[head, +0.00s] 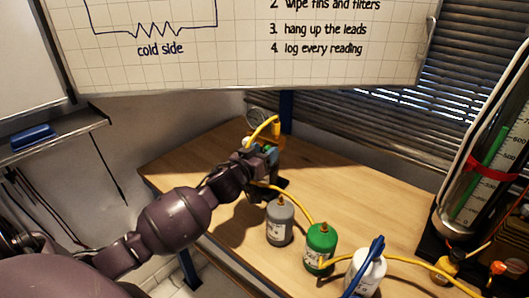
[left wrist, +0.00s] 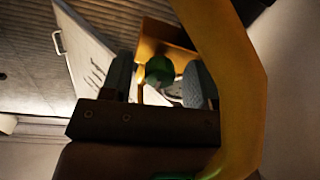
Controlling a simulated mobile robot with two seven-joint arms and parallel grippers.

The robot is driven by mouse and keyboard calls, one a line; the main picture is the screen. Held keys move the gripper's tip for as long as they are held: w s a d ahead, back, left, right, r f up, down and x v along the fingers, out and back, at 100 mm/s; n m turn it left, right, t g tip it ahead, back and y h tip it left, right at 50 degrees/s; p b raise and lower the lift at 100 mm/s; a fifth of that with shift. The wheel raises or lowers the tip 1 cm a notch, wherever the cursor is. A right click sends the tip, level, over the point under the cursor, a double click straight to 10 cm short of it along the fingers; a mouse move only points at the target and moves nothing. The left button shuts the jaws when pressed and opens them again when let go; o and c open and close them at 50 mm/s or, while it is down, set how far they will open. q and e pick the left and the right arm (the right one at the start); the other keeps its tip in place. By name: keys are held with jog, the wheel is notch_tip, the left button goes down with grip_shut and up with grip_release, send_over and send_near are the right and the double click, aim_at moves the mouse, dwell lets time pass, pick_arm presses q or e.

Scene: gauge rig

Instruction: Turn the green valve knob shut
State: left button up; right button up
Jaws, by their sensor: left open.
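The green valve knob (left wrist: 159,70) shows in the left wrist view, in front of a yellow-orange housing (left wrist: 165,36). My left gripper (left wrist: 157,78) is open, with one grey finger on each side of the knob in that view. I cannot tell whether either finger touches it. In the head view my left gripper (head: 268,157) is at the back of the table, in front of the rig, and mostly hides the knob there. A yellow hose (left wrist: 232,75) crosses close in front of the wrist camera. My right gripper is not in view.
A grey bottle (head: 280,224), a green bottle (head: 320,246) and a white bottle (head: 367,274) stand on the wooden table (head: 350,195) near my left arm. A yellow hose runs among them. A tall gauge (head: 487,160) stands at the right. The table's middle right is clear.

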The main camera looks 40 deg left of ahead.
pick_arm(q)
jog(key=shift+w, duration=0.25)
jog(key=c, duration=0.9)
